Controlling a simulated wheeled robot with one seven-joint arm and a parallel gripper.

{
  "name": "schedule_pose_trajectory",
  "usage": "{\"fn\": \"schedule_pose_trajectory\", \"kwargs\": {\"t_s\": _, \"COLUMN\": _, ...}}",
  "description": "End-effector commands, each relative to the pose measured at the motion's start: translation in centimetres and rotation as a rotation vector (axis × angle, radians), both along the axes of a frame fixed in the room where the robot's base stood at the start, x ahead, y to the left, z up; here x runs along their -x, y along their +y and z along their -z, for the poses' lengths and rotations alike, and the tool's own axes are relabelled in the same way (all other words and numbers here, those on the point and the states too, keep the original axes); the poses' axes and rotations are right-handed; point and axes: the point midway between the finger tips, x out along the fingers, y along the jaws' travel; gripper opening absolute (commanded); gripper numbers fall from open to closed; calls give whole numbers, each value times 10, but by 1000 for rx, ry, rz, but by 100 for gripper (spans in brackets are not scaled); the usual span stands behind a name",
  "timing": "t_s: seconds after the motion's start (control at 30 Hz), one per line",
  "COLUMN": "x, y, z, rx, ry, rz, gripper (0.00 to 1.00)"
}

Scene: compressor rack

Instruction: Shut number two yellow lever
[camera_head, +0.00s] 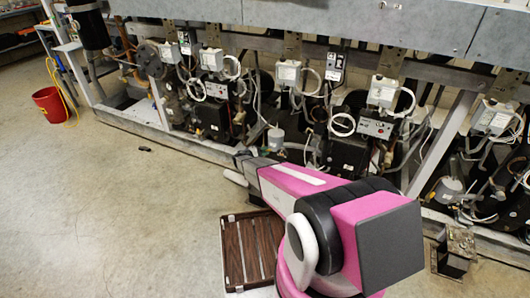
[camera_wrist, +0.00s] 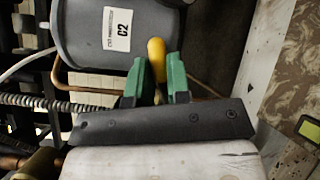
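The yellow lever (camera_wrist: 156,54) shows in the wrist view, beside a grey cylinder (camera_wrist: 97,52) with a white label reading C2. My gripper (camera_wrist: 157,75) has its two green fingers on either side of the lever. The fingers are close together and the lever fills most of the gap, so they look shut on it. Part of the lever reaches past the fingertips. The lever's lower end and its mount are hidden. In the head view my arm reaches to the rack's lower front, and the lever is not visible.
The compressor rack (camera_head: 175,138) holds several dark units with grey boxes, hoses and pipes close around my arm. A copper pipe (camera_wrist: 66,84) and a ribbed hose (camera_wrist: 50,101) run near the fingers. A brown slatted crate (camera_head: 233,255) lies on the floor. Open floor is to the left.

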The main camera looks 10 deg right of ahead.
Motion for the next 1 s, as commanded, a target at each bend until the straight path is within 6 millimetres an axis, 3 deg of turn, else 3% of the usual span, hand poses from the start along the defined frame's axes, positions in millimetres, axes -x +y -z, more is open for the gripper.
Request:
{"fn": "schedule_pose_trajectory", "kwargs": {"t_s": 0.3, "x": 2, "y": -1, "z": 6, "rx": -153, "ry": -111, "rz": 0, "gripper": 0}}
{"fn": "schedule_pose_trajectory", "kwargs": {"t_s": 0.6, "x": 1, "y": -1, "z": 7, "rx": -163, "ry": -119, "rz": 1, "gripper": 0}}
{"fn": "schedule_pose_trajectory", "kwargs": {"t_s": 0.63, "x": 1, "y": -1, "z": 7, "rx": -163, "ry": -119, "rz": 1, "gripper": 27}}
{"fn": "schedule_pose_trajectory", "kwargs": {"t_s": 0.7, "x": 1, "y": -1, "z": 7, "rx": -163, "ry": -119, "rz": 1, "gripper": 43}}
{"fn": "schedule_pose_trajectory", "kwargs": {"t_s": 1.0, "x": 2, "y": 0, "z": 7, "rx": -161, "ry": -118, "rz": 0, "gripper": 43}}
